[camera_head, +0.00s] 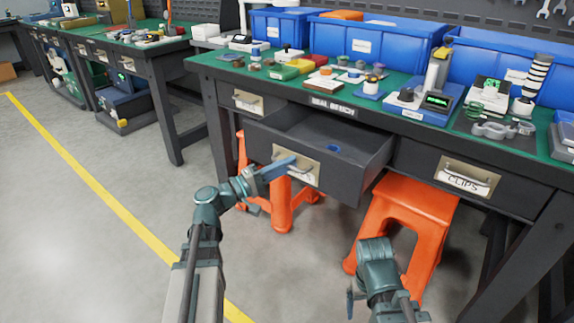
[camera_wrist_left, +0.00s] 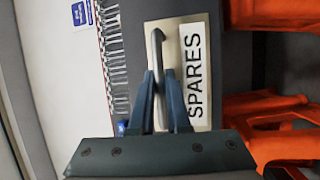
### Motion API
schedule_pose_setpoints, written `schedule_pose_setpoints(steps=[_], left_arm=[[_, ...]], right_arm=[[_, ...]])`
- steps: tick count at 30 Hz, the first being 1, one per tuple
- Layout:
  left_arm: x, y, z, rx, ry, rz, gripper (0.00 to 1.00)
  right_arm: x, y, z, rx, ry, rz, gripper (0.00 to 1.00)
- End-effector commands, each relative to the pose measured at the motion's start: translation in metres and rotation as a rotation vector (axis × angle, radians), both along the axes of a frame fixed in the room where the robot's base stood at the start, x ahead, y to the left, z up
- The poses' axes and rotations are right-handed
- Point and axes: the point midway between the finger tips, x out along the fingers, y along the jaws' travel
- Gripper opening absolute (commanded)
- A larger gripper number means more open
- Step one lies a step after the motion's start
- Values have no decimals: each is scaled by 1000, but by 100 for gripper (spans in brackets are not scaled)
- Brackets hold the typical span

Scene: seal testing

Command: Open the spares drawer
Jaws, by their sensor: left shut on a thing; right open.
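The spares drawer (camera_head: 345,165) is pulled out from under the seal bench, and its dark interior shows in the head view. Its front carries a label plate reading SPARES (camera_wrist_left: 195,75) and a metal bar handle (camera_wrist_left: 158,50). My left gripper (camera_head: 287,165) is at the drawer front, its blue fingers shut around the handle; in the wrist view the fingers (camera_wrist_left: 160,95) lie on either side of the bar. My right gripper (camera_head: 352,298) is open and empty, low in front of the bench and apart from the drawer.
A closed CLIPS drawer (camera_head: 466,178) is to the right, and another closed drawer (camera_head: 247,102) to the left. Orange stools (camera_head: 415,205) stand beneath the bench. The green bench top (camera_head: 225,64) holds several small parts and blue bins (camera_head: 372,45). The floor at left is clear.

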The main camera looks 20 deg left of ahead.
Motion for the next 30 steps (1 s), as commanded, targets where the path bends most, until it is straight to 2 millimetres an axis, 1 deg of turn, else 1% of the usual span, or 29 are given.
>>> schedule_pose_setpoints(steps=[6,7,9,17,20,23,30], left_arm=[[0,0,0,1,1,-1,0],[0,0,0,1,1,-1,18],[0,0,0,1,1,-1,27],[0,0,0,0,0,0,27],[-4,4,-2,0,0,1,27],[-14,13,-4,0,0,3,27],[-52,48,-14,0,1,5,27]], right_arm=[[0,0,0,0,0,0,89],[0,0,0,0,0,0,89],[0,0,0,0,0,0,89],[0,0,0,0,0,0,89],[0,0,-1,0,0,0,89],[0,0,-4,0,0,-1,89],[0,0,-14,0,0,-3,89]])
